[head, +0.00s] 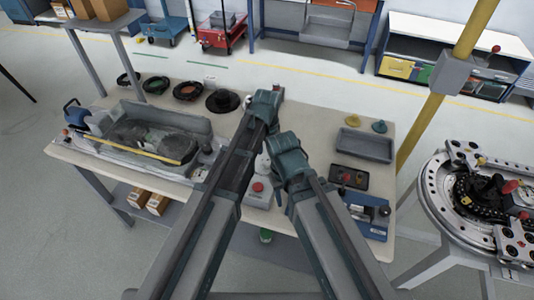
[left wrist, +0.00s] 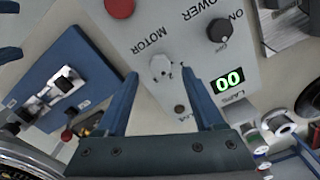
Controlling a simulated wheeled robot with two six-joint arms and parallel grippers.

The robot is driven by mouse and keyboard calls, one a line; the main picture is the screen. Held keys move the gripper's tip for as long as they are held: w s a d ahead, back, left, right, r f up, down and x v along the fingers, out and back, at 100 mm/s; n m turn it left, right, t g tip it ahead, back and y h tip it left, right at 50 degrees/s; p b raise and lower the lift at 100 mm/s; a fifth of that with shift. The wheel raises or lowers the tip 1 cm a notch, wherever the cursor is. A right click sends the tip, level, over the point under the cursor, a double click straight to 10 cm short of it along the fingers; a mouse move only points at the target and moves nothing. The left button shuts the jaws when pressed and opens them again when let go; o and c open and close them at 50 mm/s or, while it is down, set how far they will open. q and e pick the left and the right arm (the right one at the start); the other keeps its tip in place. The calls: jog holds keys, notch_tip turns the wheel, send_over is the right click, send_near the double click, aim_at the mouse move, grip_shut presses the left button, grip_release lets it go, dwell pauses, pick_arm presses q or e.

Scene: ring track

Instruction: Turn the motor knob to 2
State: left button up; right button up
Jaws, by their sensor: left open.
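The grey-white control box shows in the left wrist view (left wrist: 140,40), with its lettering upside down. The pale motor knob (left wrist: 162,67) sits by the word MOTOR. My left gripper (left wrist: 160,74) is open, its two blue fingers either side of the knob in the picture. I cannot tell whether they touch it. A black power knob (left wrist: 220,30) and a green "00" display (left wrist: 228,82) are on the right. A red button (left wrist: 119,8) is at the top. In the head view, my arms partly cover the box; its red button (head: 258,187) shows between them.
The table (head: 310,110) holds a grey tray (head: 364,145), a blue device (head: 372,217) on the right, and a large grey tray-like machine (head: 150,140) on the left. Coils (head: 188,90) lie at the back. The ring track (head: 440,205) stands at the right.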

aim_at(267, 162)
pick_arm(q)
notch_tip(267, 162, up, 10)
jog(key=p, duration=0.9)
pick_arm(e)
notch_tip(267, 162, up, 10)
pick_arm(q)
jog(key=s+a+n, duration=0.5)
jog(key=s+a, duration=0.1)
jog(key=a, duration=0.3)
jog(key=s+a+n, duration=0.4)
jog(key=s+a, duration=0.1)
jog(key=a, duration=0.3)
jog(key=s+d+f+m+y+b, duration=0.1)
jog(key=s+d+f+m+b, duration=0.2)
jog(key=d, duration=0.8)
notch_tip(267, 162, down, 3)
jog(key=s+b, duration=0.2)
jog(key=b, duration=0.1)
jog(key=shift+s+m, duration=0.4)
pick_arm(e)
notch_tip(267, 162, down, 6)
jog(key=shift+r, duration=0.1)
pick_arm(q)
jog(key=shift+w+r, duration=0.1)
jog(key=shift+r, duration=0.05)
pick_arm(e)
jog(key=shift+w, duration=0.1)
